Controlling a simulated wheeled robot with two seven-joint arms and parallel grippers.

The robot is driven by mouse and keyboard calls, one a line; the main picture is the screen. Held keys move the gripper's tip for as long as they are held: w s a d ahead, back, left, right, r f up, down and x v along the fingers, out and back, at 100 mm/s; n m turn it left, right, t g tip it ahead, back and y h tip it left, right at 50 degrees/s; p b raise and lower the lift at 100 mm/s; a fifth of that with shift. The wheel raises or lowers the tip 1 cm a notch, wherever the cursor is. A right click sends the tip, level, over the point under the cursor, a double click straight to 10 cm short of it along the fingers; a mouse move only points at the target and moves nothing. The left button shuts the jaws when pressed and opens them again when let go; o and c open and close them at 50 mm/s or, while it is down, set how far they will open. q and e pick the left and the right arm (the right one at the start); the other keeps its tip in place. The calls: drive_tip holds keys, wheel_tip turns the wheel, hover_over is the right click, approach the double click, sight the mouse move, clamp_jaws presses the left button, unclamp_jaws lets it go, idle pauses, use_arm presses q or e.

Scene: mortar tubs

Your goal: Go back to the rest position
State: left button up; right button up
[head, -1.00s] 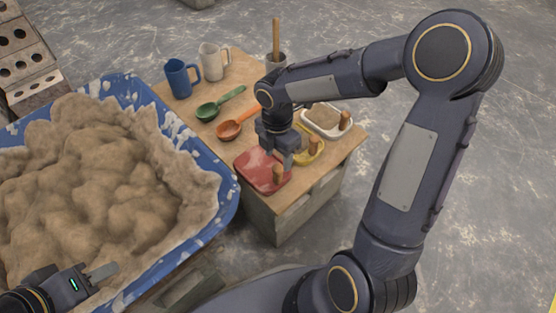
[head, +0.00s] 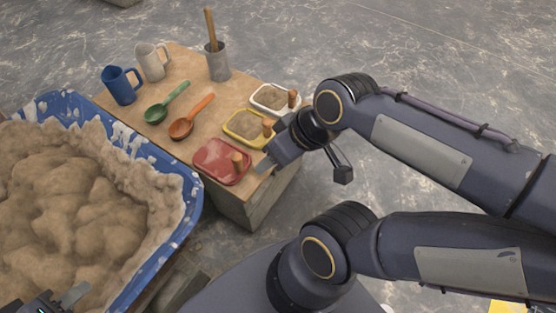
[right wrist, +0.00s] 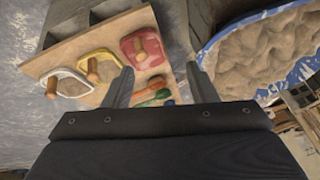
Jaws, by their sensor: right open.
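My right gripper (head: 270,158) is open and empty, just off the front right edge of the wooden board, near the red and yellow tubs. Its two spread fingers also show in the right wrist view (right wrist: 158,66), with nothing between them in its grasp. My left gripper (head: 62,299) is at the bottom left corner, over the edge of the big blue trough (head: 180,226). Only part of it shows, so its opening is unclear. The red tub (head: 213,158), yellow tub (head: 237,129) and white tub (head: 264,97) stand in a row on the board (head: 178,65).
A blue mug (head: 120,88), white mug (head: 150,63), grey pot (head: 217,66) with a stick, green scoop (head: 158,112) and orange scoop (head: 182,127) are on the board. The trough holds a sand-coloured heap (head: 70,195). Concrete floor (head: 430,50) is open behind and right.

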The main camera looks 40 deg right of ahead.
drive_tip(key=s+m, duration=0.1)
drive_tip(key=m+t, duration=0.1)
drive_tip(key=m, duration=0.1)
drive_tip(key=shift+s+a+y, duration=0.3)
drive_tip(key=shift+s+a, duration=0.05)
drive_tip(key=shift+a, duration=0.05)
wheel_tip(320, 180, up, 31)
drive_tip(key=p, duration=3.1)
